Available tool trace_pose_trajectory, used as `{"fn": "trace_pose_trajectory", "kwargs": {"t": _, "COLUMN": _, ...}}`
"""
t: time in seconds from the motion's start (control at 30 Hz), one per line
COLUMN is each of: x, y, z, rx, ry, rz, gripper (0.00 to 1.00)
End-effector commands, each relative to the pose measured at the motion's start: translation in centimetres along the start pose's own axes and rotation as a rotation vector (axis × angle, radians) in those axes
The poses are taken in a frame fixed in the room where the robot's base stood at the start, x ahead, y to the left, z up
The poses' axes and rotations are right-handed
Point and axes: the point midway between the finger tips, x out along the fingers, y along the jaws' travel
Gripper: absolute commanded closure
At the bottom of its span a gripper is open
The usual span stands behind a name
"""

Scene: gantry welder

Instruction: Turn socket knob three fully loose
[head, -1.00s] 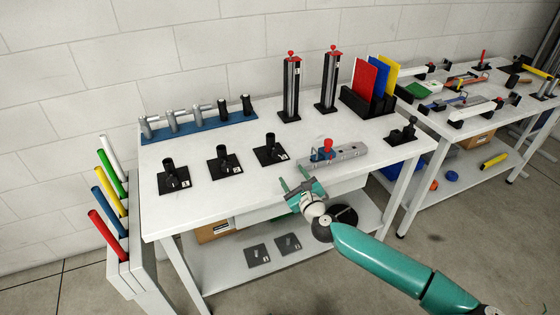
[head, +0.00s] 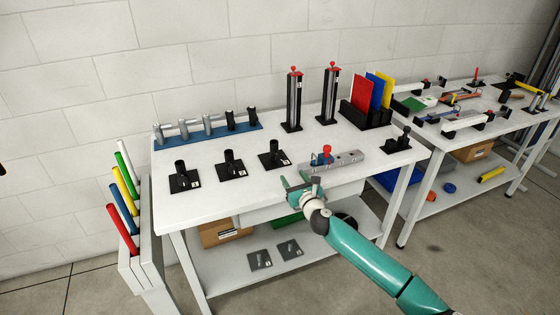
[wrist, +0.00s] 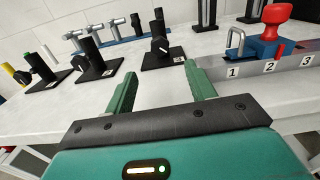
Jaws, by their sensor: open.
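Three black sockets stand upright on square black plates along the front of the white table: a left one (head: 183,176), a middle one (head: 231,165) and a right one (head: 274,155). The wrist view shows a knob (wrist: 160,45) on the side of the right socket, which stands straight beyond my fingers. The number on its plate label is too small to read. My gripper (head: 301,182) is open and empty at the table's front edge, short of the right socket and apart from it. Its two green fingers (wrist: 160,76) point toward that socket in the wrist view.
A grey numbered rail (head: 345,160) with a red-knobbed block (head: 326,154) lies right of my gripper. Behind are a blue rack of pegs (head: 208,130), two tall black posts (head: 293,100) and a holder with coloured panels (head: 366,112). Bare tabletop lies between my fingers and the right socket.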

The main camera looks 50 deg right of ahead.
Motion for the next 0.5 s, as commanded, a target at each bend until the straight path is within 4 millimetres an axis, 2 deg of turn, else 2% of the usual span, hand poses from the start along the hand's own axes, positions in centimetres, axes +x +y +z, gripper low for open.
{"fn": "trace_pose_trajectory", "kwargs": {"t": 0.5, "x": 9.6, "y": 0.3, "z": -0.1, "rx": -0.003, "ry": 0.001, "rz": 0.002, "gripper": 0.45}}
